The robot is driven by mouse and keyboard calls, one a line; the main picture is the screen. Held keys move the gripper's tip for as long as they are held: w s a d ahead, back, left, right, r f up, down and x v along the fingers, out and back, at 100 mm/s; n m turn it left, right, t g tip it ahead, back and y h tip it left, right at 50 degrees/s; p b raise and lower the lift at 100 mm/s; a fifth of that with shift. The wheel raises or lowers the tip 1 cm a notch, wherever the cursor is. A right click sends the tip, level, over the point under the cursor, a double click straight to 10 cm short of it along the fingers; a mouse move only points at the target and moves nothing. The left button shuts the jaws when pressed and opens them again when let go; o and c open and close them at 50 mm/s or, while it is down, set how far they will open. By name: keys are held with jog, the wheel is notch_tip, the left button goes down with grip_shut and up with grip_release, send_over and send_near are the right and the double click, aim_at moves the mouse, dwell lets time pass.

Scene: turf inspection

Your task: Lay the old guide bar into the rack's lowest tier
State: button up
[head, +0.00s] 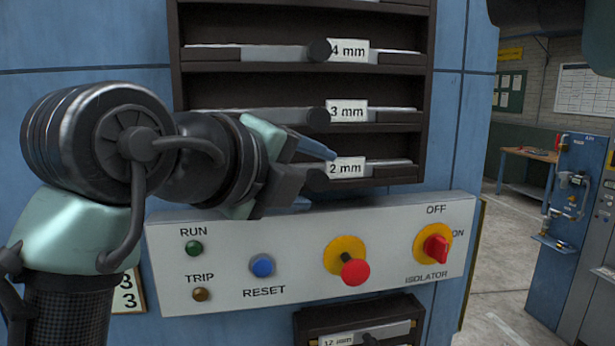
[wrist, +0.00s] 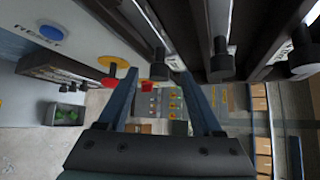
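The dark rack (head: 432,95) on the blue wall has tiers labelled 4 mm, 3 mm and 2 mm; 2 mm is the lowest in view. A pale bar (head: 388,164) lies in this lowest tier. Its black knob (wrist: 160,66) shows in the wrist view and is hidden by my gripper in the head view. My gripper (head: 320,180) is open in front of the lowest tier. In the wrist view its fingers (wrist: 158,74) stand either side of the knob, with gaps showing. I cannot tell which bar is the old one.
Similar knobbed bars lie in the 4 mm tier (head: 260,53) and 3 mm tier (head: 260,115). Close below is a control panel (head: 305,280) with a protruding red button (head: 355,271) and isolator switch (head: 436,249). A 12 mm holder (head: 305,320) is beneath. Open floor lies right.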

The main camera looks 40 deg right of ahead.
jog(key=shift+a+b, duration=0.3)
jog(key=shift+a, duration=0.05)
jog(key=b+v, duration=0.4)
jog(key=v, duration=0.8)
jog(key=shift+r+b, duration=0.15)
jog(key=shift+b, duration=0.15)
